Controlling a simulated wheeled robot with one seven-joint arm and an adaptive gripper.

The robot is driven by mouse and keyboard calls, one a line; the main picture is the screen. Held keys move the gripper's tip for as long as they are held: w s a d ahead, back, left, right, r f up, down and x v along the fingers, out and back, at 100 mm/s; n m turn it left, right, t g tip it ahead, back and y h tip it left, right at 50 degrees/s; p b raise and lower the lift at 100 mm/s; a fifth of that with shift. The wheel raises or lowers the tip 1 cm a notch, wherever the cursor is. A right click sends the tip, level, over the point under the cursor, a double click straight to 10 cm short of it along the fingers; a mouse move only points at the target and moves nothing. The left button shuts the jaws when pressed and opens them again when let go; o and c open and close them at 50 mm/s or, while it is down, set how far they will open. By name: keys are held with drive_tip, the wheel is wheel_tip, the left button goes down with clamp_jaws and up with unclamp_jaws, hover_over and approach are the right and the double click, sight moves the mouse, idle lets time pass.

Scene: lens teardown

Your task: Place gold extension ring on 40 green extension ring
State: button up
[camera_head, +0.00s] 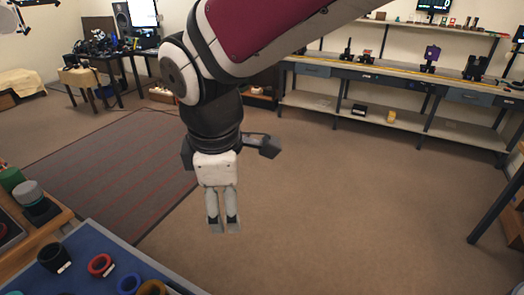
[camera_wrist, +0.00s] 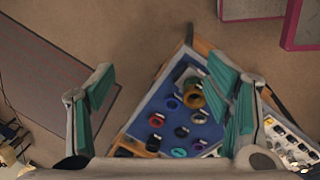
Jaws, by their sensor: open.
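A gold ring (camera_head: 152,288) lies on the blue mat at the bottom edge of the head view, partly cut off. In the wrist view the gold ring (camera_wrist: 193,98) sits near the far end of the mat, among other rings. A teal-green ring (camera_wrist: 199,145) lies nearer the bottom of that view; I cannot tell whether it is the 40 green extension ring. My gripper (camera_head: 223,226) points down, empty, over the floor beyond the mat. In the wrist view its fingers are wide apart, with the mat visible below between them.
The blue mat (camera_wrist: 152,108) has a raised edge and holds several rings, including a blue ring (camera_head: 129,284), a red ring (camera_head: 100,265) and a black ring (camera_head: 52,257). A green cylinder (camera_head: 11,179) stands at the left. The floor around my gripper is clear; shelves line the back wall.

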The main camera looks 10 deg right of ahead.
drive_tip(key=s+d+r+m+t, duration=0.1)
drive_tip(key=s+d+r+m, duration=0.1)
drive_tip(key=s+d+m, duration=0.3)
drive_tip(key=s+d+r+m+t, duration=0.1)
drive_tip(key=s+d+r+m, duration=0.1)
drive_tip(key=s+d+m, duration=0.4)
drive_tip(key=d+m, duration=0.5)
drive_tip(key=shift+d, duration=0.15)
drive_tip(key=shift+r, duration=0.15)
